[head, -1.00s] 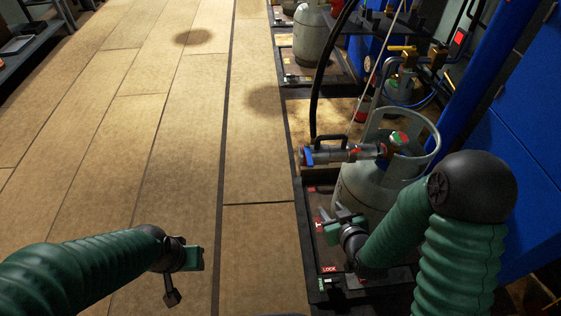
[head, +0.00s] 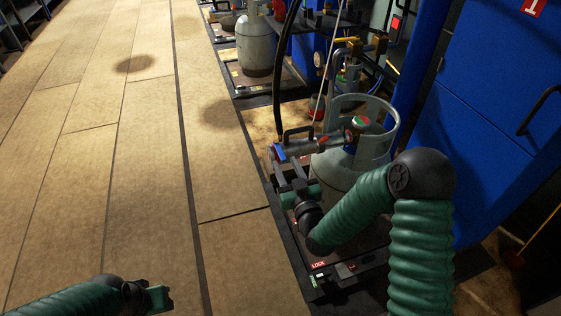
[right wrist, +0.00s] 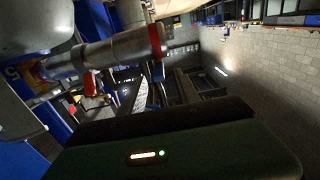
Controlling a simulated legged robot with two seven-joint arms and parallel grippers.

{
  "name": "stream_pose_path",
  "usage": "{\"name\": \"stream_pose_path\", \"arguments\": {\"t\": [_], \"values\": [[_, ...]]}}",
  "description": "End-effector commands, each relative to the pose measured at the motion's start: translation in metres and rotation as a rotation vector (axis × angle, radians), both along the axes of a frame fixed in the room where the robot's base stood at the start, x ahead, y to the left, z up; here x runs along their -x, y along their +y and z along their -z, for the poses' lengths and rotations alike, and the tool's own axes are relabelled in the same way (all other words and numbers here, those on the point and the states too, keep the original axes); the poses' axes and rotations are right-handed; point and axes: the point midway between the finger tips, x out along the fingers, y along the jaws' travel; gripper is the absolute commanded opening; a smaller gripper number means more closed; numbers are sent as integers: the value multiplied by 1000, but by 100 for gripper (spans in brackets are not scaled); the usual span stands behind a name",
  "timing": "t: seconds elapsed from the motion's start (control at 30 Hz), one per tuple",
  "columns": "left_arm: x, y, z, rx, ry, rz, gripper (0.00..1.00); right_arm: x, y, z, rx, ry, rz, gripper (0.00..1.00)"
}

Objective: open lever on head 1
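The filling head (head: 322,144) is a grey tube with a blue end and a black handle, joined to the top of a grey gas cylinder (head: 338,170). In the right wrist view the head (right wrist: 115,50) has a red ring at its end and a small red lever-like part (right wrist: 90,84) under it. My right gripper (head: 288,172) is just below the blue end, its fingers apart and pointing up at it; I see no grip, and contact is unclear. My left gripper (head: 160,297) is low over the floor, away from everything; its fingers are unclear.
The cylinder stands on a dark scale platform (head: 312,280) with red labels. A black hose (head: 281,75) rises behind the head. A blue cabinet (head: 490,120) is on the right, and another cylinder (head: 254,45) stands further back. The floor at left is clear.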

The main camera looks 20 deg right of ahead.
Motion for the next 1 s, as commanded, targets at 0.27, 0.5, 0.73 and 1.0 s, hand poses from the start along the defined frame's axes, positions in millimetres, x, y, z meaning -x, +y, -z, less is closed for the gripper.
{"name": "stream_pose_path", "arguments": {"t": [0.27, 0.5, 0.73, 1.0], "values": [[0, 0, 22, 0, 0, 0, 36, -47, 1, 2, 1, -1, 0, 38], [0, 0, 21, 0, 0, 0, 36, -52, 2, 0, 1, 1, 0, 38], [0, 0, 21, 0, 0, 0, 36, -52, 2, 0, 1, 1, -1, 17], [0, 0, 21, 0, 0, 0, 36, -52, 2, 1, 1, 1, -1, 0]]}}
